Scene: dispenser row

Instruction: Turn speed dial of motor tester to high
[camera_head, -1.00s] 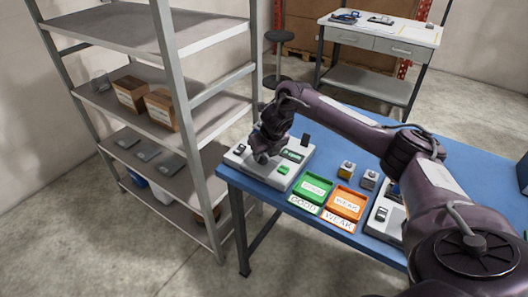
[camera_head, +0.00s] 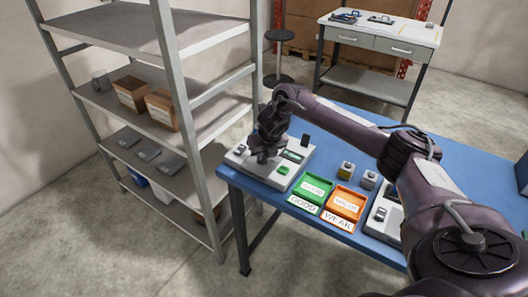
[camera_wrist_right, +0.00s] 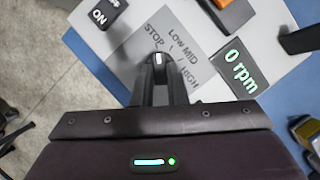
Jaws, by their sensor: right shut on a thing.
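The motor tester (camera_head: 246,168) is a pale grey box at the left end of the blue table. In the right wrist view its grey dial plate (camera_wrist_right: 133,50) reads STOP, LOW, MID and HIGH, and its display (camera_wrist_right: 240,68) reads 0 rpm. The speed dial (camera_wrist_right: 159,60) is a small dark knob with a white mark that points up in the picture, roughly toward STOP. My right gripper (camera_wrist_right: 160,78) is shut on the dial; it also shows over the tester in the head view (camera_head: 262,158). The fingers hide part of the dial. My left gripper is out of view.
A green tray (camera_head: 299,201) marked GOOD and an orange tray (camera_head: 331,216) marked WEAK lie right of the tester. Two small motors (camera_head: 346,170) stand behind them. Another device (camera_head: 379,231) sits further right, partly behind my arm. A metal shelf (camera_head: 186,130) stands close on the left.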

